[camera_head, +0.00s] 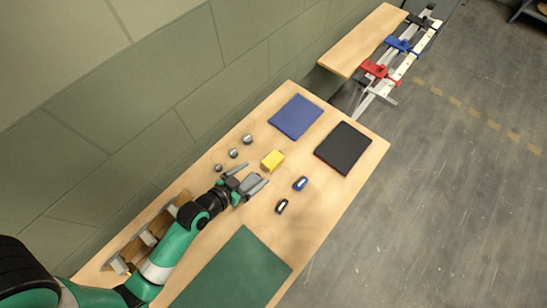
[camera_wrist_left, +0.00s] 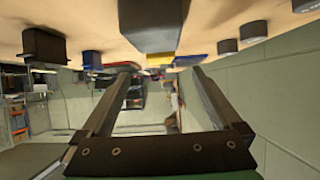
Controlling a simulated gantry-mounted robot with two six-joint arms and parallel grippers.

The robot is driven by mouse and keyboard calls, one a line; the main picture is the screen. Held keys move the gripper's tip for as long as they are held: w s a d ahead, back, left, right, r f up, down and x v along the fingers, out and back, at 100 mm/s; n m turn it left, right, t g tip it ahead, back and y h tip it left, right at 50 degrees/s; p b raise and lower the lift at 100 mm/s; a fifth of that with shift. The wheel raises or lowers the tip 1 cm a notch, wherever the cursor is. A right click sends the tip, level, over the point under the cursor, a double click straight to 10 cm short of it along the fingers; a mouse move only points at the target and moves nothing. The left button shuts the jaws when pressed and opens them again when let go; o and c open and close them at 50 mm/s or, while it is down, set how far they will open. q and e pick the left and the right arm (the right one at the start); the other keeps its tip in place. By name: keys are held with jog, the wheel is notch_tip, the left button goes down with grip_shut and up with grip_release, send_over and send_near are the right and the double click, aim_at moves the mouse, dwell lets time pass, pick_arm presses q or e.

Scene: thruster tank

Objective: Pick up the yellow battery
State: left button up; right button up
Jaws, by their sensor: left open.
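The yellow battery (camera_head: 272,160), a small block, sits upright on the wooden table between the blue mat and my left gripper. My left gripper (camera_head: 254,177) is open and empty, just short of the battery, with its fingers pointing toward it. My right gripper is not in view.
A small blue piece (camera_head: 300,184) and a small black piece (camera_head: 281,206) lie right of the gripper. Several grey cylinders (camera_head: 233,153) stand left of the battery. Blue (camera_head: 297,117), black (camera_head: 344,148) and green (camera_head: 240,270) mats lie on the table (camera_head: 330,195). The wall is close on the left.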

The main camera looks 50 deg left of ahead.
aim_at(269, 162)
pick_arm(q)
jog(key=b+x, duration=0.1)
jog(key=x, duration=0.3)
jog(key=shift+w+f, duration=0.1)
jog(key=shift+w, duration=0.2)
jog(key=b+x, duration=0.2)
jog(key=x, duration=0.3)
jog(key=shift+w, duration=0.1)
jog(key=shift+c, duration=0.3)
grip_shut()
